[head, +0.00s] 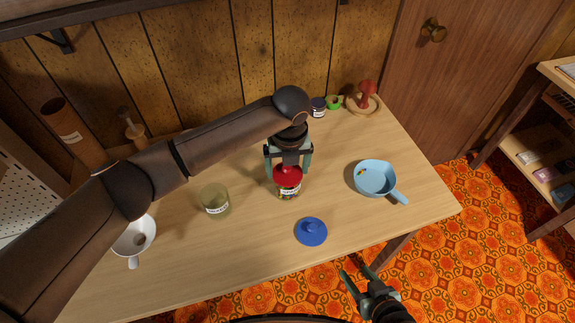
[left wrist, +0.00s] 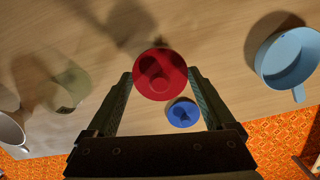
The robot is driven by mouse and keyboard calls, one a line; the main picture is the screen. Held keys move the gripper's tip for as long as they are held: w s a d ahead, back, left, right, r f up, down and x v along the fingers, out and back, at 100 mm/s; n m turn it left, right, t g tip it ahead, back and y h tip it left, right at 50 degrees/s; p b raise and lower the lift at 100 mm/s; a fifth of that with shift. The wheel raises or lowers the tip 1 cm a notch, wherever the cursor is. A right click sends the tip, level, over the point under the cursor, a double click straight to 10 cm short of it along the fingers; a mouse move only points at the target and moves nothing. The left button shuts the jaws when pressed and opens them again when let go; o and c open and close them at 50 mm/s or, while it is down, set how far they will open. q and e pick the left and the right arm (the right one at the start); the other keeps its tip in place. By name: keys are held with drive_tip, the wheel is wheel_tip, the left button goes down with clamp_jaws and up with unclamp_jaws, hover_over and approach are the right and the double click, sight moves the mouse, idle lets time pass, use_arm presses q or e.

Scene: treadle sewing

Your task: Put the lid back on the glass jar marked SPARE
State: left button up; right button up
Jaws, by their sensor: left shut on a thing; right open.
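My left gripper (head: 287,162) is shut on a red lid (head: 288,178), which also shows between the fingers in the left wrist view (left wrist: 160,75). The red lid is at the mouth of a glass jar (head: 290,192) with a pale label and coloured contents. I cannot tell whether it is seated or just above. A greenish, empty-looking glass jar (head: 214,200) without a lid stands to the left, its label too small to read surely. A blue lid (head: 311,231) with a knob lies near the front edge. My right gripper (head: 358,283) is open and empty, beyond the front edge.
A light-blue pan (head: 375,178) with small coloured bits stands right. A white scoop or funnel (head: 134,237) is at left. At the back are a dark small jar (head: 318,107), a green item (head: 334,102) and a wooden dish (head: 363,104) with a red thing.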

use_arm(q)
drive_tip(key=shift+p, duration=0.4)
idle(0.5)
drive_tip(key=o, duration=1)
drive_tip(key=shift+r+p, duration=0.5)
drive_tip(key=shift+p, duration=0.05)
wheel_tip(320, 180, up, 4)
drive_tip(key=p, duration=0.4)
drive_tip(key=shift+f, duration=0.15)
drive_tip(key=shift+r+p, duration=0.95)
drive_tip(key=shift+r, duration=0.25)
